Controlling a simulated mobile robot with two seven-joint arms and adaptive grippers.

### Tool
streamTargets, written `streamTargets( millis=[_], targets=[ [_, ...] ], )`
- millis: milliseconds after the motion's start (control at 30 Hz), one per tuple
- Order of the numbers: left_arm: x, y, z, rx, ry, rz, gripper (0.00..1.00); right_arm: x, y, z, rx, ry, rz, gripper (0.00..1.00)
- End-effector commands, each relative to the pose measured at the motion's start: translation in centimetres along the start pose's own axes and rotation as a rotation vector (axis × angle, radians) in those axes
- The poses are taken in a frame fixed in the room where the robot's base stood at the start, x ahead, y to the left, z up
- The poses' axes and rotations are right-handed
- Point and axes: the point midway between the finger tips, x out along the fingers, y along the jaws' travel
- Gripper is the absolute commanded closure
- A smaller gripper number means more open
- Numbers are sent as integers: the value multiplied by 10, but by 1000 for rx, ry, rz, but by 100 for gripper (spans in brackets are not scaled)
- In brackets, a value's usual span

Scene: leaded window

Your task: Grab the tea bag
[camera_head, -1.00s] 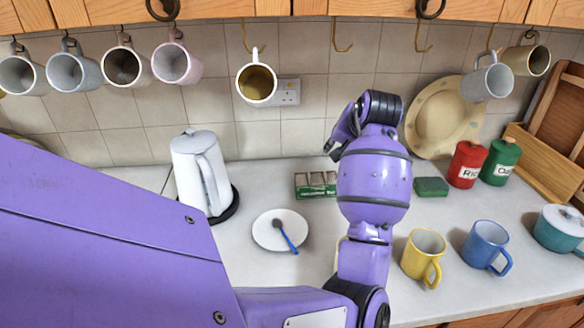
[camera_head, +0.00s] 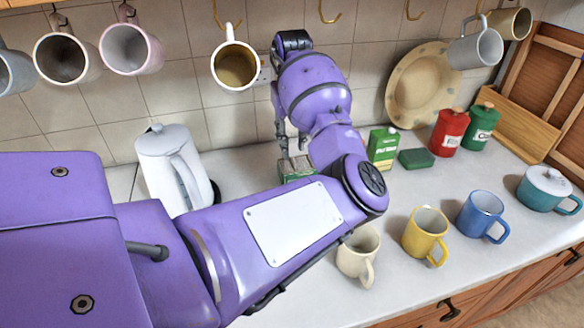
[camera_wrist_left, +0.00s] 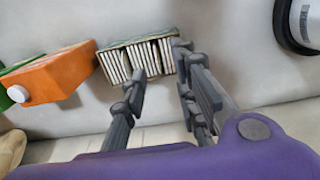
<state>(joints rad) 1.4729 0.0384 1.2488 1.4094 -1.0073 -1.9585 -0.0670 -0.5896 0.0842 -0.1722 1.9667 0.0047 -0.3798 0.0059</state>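The tea bags stand packed in a row in a small green box (camera_head: 296,168), on the worktop near the back wall. In the left wrist view the tea bags (camera_wrist_left: 140,58) show as pale upright edges inside the box. My left gripper (camera_head: 292,150) points down at the box. My arm hides part of the worktop in the head view. My right gripper is not in view.
A white kettle (camera_head: 172,168) stands left of the box. Cream (camera_head: 358,256), yellow (camera_head: 425,234) and blue (camera_head: 482,216) mugs stand in front. A mug (camera_head: 235,66) hangs above.

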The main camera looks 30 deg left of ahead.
Motion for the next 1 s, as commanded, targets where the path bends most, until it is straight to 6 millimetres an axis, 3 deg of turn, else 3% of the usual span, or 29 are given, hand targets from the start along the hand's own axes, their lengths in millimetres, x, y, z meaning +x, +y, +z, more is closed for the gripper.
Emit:
streamTargets(
  millis=[300, 633, 1000],
  targets=[
    [44, 5, 1, 0, 0, 1, 73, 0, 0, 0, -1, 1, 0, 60],
    [52, 5, 1, 1, 1, 1, 73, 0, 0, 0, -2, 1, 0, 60],
    [53, 5, 2, 1, -1, 0, 100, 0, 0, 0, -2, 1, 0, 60]
  ],
)
